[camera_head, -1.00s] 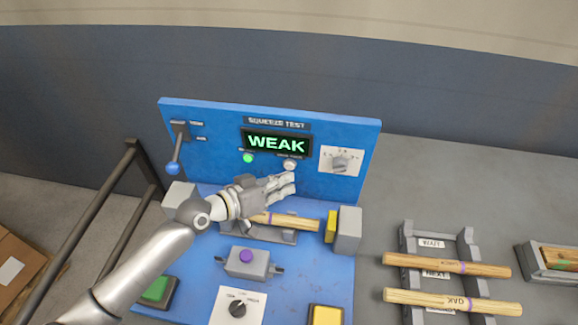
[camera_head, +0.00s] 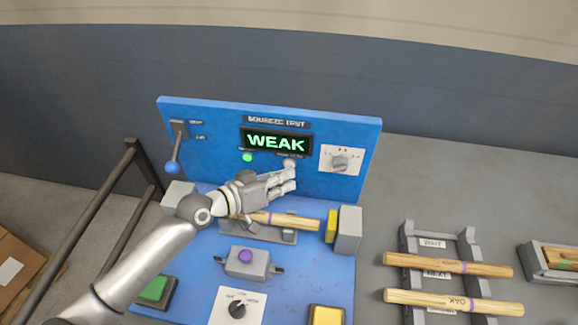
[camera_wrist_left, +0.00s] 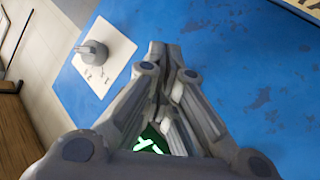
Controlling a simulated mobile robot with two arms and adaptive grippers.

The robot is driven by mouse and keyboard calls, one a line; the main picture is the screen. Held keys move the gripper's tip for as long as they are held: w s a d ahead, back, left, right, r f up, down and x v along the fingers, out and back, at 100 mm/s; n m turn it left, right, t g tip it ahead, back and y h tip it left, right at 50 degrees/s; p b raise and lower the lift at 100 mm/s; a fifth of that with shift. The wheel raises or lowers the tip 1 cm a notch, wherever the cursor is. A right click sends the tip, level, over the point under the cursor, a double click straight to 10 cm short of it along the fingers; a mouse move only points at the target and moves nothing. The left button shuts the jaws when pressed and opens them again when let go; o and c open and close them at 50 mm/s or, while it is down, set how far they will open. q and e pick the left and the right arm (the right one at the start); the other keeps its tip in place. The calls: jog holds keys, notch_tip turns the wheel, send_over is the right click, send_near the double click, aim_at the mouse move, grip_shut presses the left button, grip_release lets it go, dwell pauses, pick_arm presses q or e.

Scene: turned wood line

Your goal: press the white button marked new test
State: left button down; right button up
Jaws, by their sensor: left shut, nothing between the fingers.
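The white button (camera_head: 289,162) sits on the upright blue panel, just below the right part of the display (camera_head: 276,143), which reads WEAK in green. My left gripper (camera_head: 290,173) is shut and empty, with its fingertips right at the lower edge of the button in the head view. I cannot tell whether they touch it. In the left wrist view the shut fingers (camera_wrist_left: 165,52) point at the blue panel; the button does not show there, and a little of the green display lettering shows between the finger links. My right gripper is not in view.
A green lamp (camera_head: 247,157) is left of the button, and a dial plate (camera_head: 342,160) to its right. A lever with a blue knob (camera_head: 172,168) is at the panel's left. A wooden rod (camera_head: 285,220) lies in the fixture below my gripper, beside a yellow pad (camera_head: 331,226).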

pick_arm(q)
jog(key=shift+w, duration=0.35)
dwell(0.6)
jog(key=shift+s, duration=0.1)
jog(key=shift+s+a, duration=0.1)
jog(key=shift+s, duration=0.6)
jog(key=shift+s+a+p, duration=0.25)
jog(key=shift+s+p, duration=0.4)
jog(key=shift+s, duration=0.6)
jog(key=shift+s+a+p, duration=0.25)
jog(key=shift+s+p, duration=0.35)
jog(key=shift+s, duration=0.6)
